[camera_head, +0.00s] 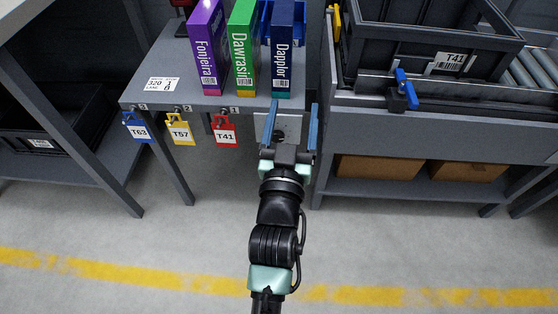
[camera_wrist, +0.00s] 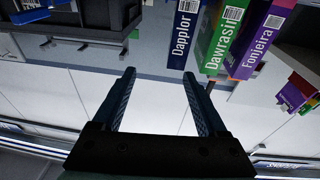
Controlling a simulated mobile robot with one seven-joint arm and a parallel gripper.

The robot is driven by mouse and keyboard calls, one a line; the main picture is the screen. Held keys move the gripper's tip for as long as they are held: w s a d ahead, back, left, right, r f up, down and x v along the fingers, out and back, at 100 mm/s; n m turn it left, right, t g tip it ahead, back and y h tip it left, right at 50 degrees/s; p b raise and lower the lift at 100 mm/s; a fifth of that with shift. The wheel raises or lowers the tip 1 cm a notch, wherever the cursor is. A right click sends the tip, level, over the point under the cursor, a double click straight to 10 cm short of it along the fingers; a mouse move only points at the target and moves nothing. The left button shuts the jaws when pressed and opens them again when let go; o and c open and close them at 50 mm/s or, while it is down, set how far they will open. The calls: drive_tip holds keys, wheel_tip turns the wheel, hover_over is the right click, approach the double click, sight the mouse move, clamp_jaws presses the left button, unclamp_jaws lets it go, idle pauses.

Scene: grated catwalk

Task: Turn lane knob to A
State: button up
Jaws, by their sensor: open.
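A light grey plate (camera_head: 288,124) with a small dark spot is on the table's front right corner, partly hidden behind my gripper; no lettering can be read on it, and I cannot tell whether it carries the lane knob. A blue handle on a black block (camera_head: 403,90) stands on the conveyor's front edge, to the right of my gripper. No letter A shows by it. My gripper (camera_head: 291,109) is open and empty, its blue-grey fingers on either side of the plate in the picture. The wrist view shows the open fingers (camera_wrist: 159,74) with nothing between them.
Purple (camera_head: 207,48), green (camera_head: 243,50) and dark blue (camera_head: 283,50) boxes stand on the grey table (camera_head: 150,65). Blue, yellow and red tags (camera_head: 225,131) hang below its edge. A dark T41 crate (camera_head: 430,45) sits at right. Floor in front is clear.

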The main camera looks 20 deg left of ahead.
drive_tip(key=g+y+b, duration=0.1)
drive_tip(key=g+b, duration=0.1)
drive_tip(key=b, duration=0.4)
approach(277, 138)
drive_tip(key=v, duration=0.4)
drive_tip(key=shift+n, duration=0.3)
drive_tip(key=b+x, duration=0.3)
drive_tip(key=x, duration=0.3)
drive_tip(key=b+x, duration=0.4)
drive_tip(key=x, duration=0.1)
drive_tip(key=shift+w+a+f, duration=0.1)
drive_tip(key=shift+w+f, duration=0.1)
drive_tip(key=shift+w, duration=0.2)
drive_tip(key=shift+w+a+r, duration=0.15)
drive_tip(key=shift+w+a, duration=0.05)
drive_tip(key=shift+w, duration=0.45)
clamp_jaws()
